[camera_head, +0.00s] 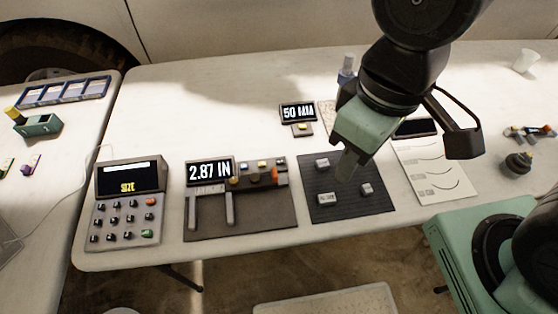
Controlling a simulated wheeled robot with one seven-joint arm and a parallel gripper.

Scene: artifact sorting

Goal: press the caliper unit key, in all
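The caliper (208,195) lies on a dark board on the white table, left of centre, with its jaws pointing toward the front edge. Its display (210,172) reads "2.87 IN". A row of small keys (263,164) sits just right of the display; the lettering is too small to tell which is the unit key. An orange part (274,175) stands at the right end of the caliper. My gripper (346,166) is above the dark ribbed mat, right of the caliper and apart from its keys. I cannot tell whether its fingers are open or shut.
The dark mat (318,210) holds several small grey blocks. A keypad device (128,205) reading "SIZE" stands at left. A small display (298,113) stands behind. A paper sheet (430,172) lies right of the mat. The table's front edge is close to the caliper board.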

